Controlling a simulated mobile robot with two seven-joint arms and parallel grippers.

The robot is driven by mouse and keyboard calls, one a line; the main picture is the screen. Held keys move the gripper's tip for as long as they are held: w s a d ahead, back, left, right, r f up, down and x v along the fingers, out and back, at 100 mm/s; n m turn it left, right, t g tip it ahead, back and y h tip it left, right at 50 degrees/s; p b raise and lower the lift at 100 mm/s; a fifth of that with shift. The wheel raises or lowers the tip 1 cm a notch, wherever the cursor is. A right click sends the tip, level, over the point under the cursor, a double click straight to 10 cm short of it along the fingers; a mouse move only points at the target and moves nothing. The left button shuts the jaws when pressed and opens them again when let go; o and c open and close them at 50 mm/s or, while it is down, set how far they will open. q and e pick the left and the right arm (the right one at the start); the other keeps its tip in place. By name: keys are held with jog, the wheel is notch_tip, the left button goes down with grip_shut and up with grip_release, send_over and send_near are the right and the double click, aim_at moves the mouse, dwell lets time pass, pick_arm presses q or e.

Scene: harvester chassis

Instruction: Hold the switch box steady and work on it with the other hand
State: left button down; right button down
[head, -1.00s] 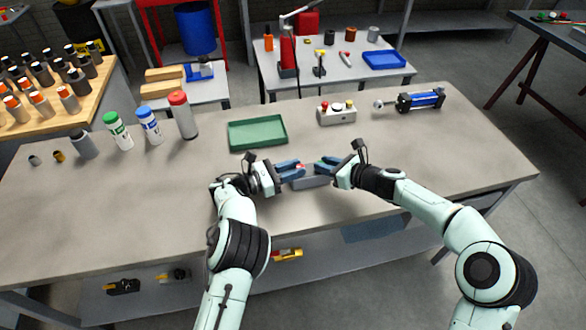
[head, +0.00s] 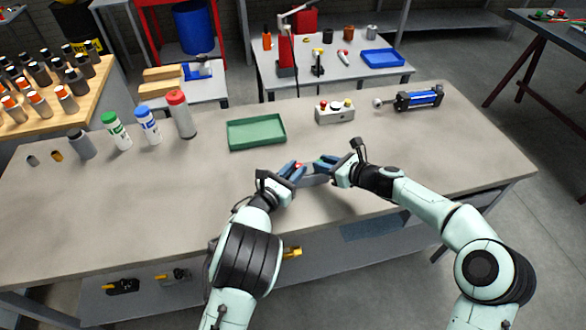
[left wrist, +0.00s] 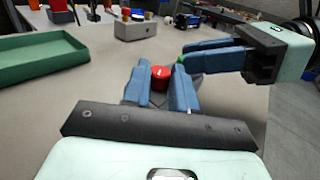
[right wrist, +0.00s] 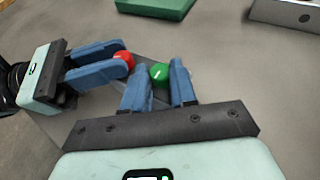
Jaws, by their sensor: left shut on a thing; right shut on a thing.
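The switch box (head: 316,181) is a small grey box near the table's front, mostly hidden by my grippers. It has a red knob (left wrist: 160,78) and a green knob (right wrist: 159,74) on top. My left gripper (head: 297,169) comes in from the lower left, its blue fingers closed on either side of the red knob. My right gripper (head: 323,163) comes in from the right, its fingers on either side of the box at the green knob's end. The fingers hide exactly where they touch. I cannot tell whether the box rests flat on the table.
A green tray (head: 257,145) lies behind the grippers. Several bottles (head: 148,127) stand at the left. The table (head: 125,205) is clear at the front left.

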pick_arm(q)
jog(key=n+t+y, duration=0.1)
jog(key=n+y, duration=0.1)
jog(key=y, duration=0.1)
jog(key=d+n+t+y, duration=0.1)
jog(key=n+y, duration=0.1)
jog(key=y, duration=0.1)
jog(key=shift+s+d+t+y, duration=0.2)
jog(key=shift+t+y, duration=0.1)
jog(key=shift+y, duration=0.1)
jog(key=shift+w+n+y, duration=0.1)
jog(key=shift+n+y, duration=2.4)
jog(key=shift+y, duration=0.9)
jog(key=shift+d+y, duration=0.1)
jog(key=shift+y, duration=0.2)
jog(key=c, duration=0.9)
grip_release()
